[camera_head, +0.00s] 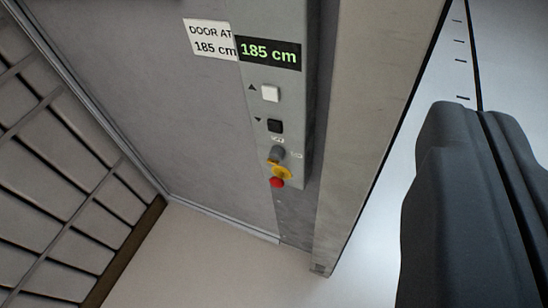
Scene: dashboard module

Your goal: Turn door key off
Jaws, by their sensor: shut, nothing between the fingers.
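The door key switch (277,154) is a small grey round piece on a vertical control panel (289,30), just above the yellow base of a red button. Small markings sit beside the switch, too small to read. Its turned position is hard to tell. My gripper (480,112) is at the right edge, large and dark, with its fingers shut together and empty. It is apart from the panel and to the right of the switch.
The panel has a lit display (269,53) reading 185 cm, a white up button (270,93), a black down button (275,126) and a red button (277,183). A label (211,40) reads "DOOR AT 185 cm". A grey post (375,100) stands between panel and gripper.

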